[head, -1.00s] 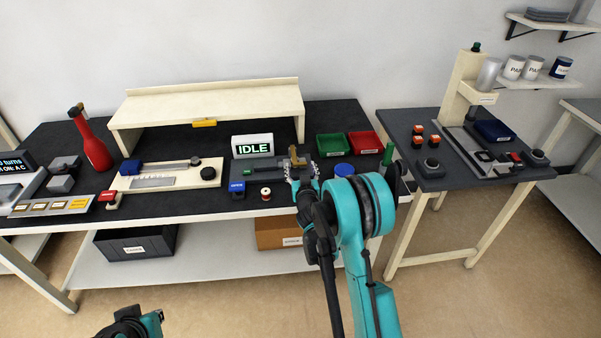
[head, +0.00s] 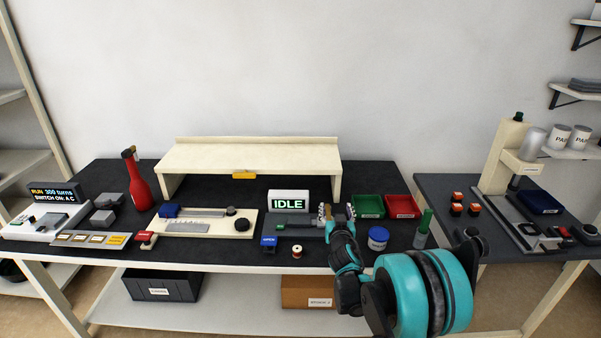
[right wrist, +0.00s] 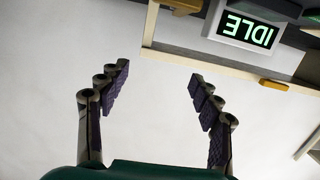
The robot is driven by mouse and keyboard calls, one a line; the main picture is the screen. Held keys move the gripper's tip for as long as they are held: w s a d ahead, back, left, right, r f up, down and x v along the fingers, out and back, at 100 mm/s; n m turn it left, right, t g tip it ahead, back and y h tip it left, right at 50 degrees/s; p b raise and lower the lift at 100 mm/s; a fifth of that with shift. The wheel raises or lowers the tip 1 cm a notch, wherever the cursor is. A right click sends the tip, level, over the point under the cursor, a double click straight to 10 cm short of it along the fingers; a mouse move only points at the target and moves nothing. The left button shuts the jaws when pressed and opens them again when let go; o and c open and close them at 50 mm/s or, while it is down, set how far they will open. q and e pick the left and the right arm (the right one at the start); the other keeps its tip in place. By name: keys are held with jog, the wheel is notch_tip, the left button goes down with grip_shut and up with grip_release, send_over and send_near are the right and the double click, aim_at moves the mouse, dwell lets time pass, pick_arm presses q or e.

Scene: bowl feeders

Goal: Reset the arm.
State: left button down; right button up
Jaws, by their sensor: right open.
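My right gripper (head: 338,212) is in front of the bench's back part, beside the right end of the grey fixture (head: 294,226) below the lit IDLE sign (head: 289,203). In the right wrist view the two fingers (right wrist: 158,76) are spread wide apart with nothing between them, seen against the pale wall. The IDLE sign (right wrist: 249,29) appears upside down there, beyond the fingertips. My right arm hides part of the bench's front edge. My left gripper is not in view.
Close to my right gripper stand a green bin (head: 369,207), a red bin (head: 402,207), a blue-lidded jar (head: 378,238) and a green-topped bottle (head: 423,229). A cream shelf (head: 250,157) spans the bench's back. A press (head: 507,155) stands on the right table.

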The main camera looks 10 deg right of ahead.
jog(key=s+a+r+g, duration=0.1)
jog(key=s+r+g, duration=0.1)
jog(key=s+r, duration=0.35)
jog(key=s+a+f+n+g+y, duration=0.1)
jog(key=s+a+f+g, duration=0.1)
jog(key=s, duration=0.9)
jog(key=s+a+f+n+g+y, duration=0.1)
jog(key=s+a, duration=0.4)
jog(key=s, duration=0.7)
jog(key=s+a+f+g+y, duration=0.2)
jog(key=s+a+f+g, duration=0.1)
jog(key=s, duration=0.8)
jog(key=shift+s+a+f+n+g, duration=0.25)
jog(key=shift+s+f+n+g, duration=0.15)
jog(key=shift+f+g, duration=0.25)
jog(key=shift+c, duration=0.3)
